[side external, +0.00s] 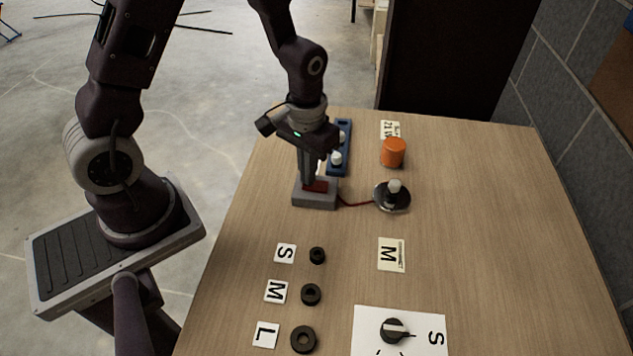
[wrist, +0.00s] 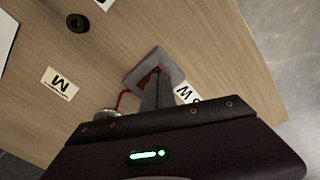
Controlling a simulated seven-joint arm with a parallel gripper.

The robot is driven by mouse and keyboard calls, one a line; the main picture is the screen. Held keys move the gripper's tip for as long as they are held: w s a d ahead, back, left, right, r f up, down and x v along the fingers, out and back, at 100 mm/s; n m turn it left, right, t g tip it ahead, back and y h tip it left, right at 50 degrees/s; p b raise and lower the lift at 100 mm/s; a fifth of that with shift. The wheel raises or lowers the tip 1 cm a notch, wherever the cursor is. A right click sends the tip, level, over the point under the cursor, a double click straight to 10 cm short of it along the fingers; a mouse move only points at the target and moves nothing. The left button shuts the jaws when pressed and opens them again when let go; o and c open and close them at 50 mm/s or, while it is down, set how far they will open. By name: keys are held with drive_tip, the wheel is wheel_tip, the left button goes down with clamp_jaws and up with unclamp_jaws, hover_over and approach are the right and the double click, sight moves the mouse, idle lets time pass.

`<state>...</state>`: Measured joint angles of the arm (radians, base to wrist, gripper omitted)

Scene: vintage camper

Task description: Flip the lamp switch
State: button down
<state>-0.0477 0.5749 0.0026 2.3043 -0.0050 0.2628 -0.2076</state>
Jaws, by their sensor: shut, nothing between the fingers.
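The lamp switch is a red rocker (side external: 316,186) on a grey box (side external: 314,202) near the table's left side in the side external view. A red wire runs from the box to a lamp with a white bulb (side external: 394,187) on a round dark base. My gripper (side external: 308,182) is shut and empty, pointing down at the switch box. Its fingertips are at the rocker, but I cannot tell whether they touch it. In the wrist view the red rocker (wrist: 148,80) shows partly behind the fingers, on the grey box (wrist: 170,64). The bulb looks white; I cannot tell if it is lit.
An orange cylinder (side external: 393,152) stands behind the lamp. Several black rings, letter cards and a dial sheet (side external: 372,325) lie toward the front. The table's right side is clear.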

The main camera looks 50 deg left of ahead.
drive_tip(key=shift+f, duration=0.2)
drive_tip(key=shift+r, duration=3.55)
drive_tip(key=s+d+r+m+t, duration=0.1)
drive_tip(key=s+r+m+t, duration=0.2)
drive_tip(key=s+r, duration=1.2)
drive_tip(key=r+t, duration=0.2)
drive_tip(key=shift+d+t, duration=0.2)
drive_tip(key=shift+t, duration=0.1)
